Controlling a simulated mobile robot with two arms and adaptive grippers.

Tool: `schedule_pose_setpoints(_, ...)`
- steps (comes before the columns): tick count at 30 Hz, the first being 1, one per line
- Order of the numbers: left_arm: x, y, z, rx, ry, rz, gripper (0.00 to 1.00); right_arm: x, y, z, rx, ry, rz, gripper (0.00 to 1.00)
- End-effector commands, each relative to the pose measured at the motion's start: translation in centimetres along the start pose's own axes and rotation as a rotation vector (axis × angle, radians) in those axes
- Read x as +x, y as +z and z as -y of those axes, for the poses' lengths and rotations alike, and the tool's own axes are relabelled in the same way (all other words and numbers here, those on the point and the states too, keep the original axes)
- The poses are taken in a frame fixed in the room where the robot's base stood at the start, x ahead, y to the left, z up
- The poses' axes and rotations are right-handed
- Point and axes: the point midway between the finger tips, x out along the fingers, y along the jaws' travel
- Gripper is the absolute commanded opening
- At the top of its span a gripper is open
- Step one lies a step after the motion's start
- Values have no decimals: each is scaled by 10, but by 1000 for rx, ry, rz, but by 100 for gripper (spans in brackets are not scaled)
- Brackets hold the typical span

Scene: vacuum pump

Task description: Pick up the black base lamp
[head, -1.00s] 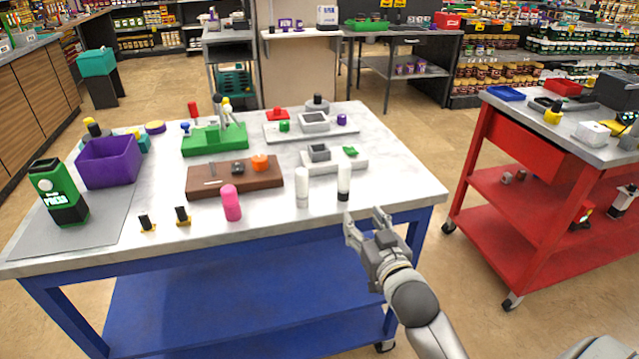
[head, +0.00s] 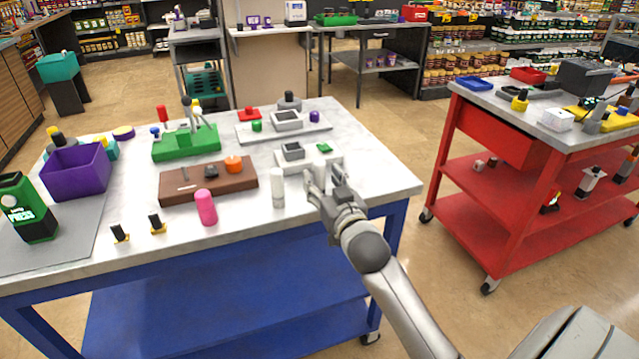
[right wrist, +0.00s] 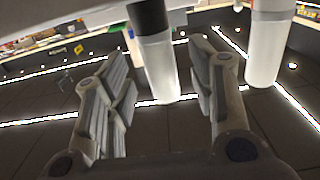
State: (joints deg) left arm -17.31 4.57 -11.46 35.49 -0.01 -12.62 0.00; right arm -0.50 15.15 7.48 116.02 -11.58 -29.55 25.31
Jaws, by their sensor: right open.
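The black base lamp, a white cylinder with a black end, shows in the right wrist view (right wrist: 160,65), upside down there. My right gripper (right wrist: 165,88) is open, with one finger on each side of the lamp's white body and gaps on both sides. In the head view my right gripper (head: 326,178) is at the table's right front part and largely covers this lamp. A similar all-white cylinder (head: 278,188) stands to its left; it also shows at the right of the right wrist view (right wrist: 268,45). My left gripper is out of view.
The lamps stand on a marble-topped table (head: 350,130). A pink cylinder (head: 206,207) stands farther left, before a brown board (head: 235,182). A light tray with a grey box (head: 293,151) lies just behind. A red cart (head: 490,130) stands to the right across a gap.

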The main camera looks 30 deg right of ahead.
Motion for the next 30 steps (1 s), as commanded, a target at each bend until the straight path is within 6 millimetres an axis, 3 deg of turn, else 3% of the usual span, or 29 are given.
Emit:
schedule_pose_setpoints(6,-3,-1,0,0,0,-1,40,23,0,0,-2,1,0,51)
schedule_pose_setpoints(15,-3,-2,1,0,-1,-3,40,26,1,0,-1,0,0,51)
schedule_pose_setpoints(27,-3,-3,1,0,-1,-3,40,26,1,0,-1,1,0,0)
schedule_pose_setpoints(30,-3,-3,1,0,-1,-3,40,26,0,0,-1,1,-1,0)
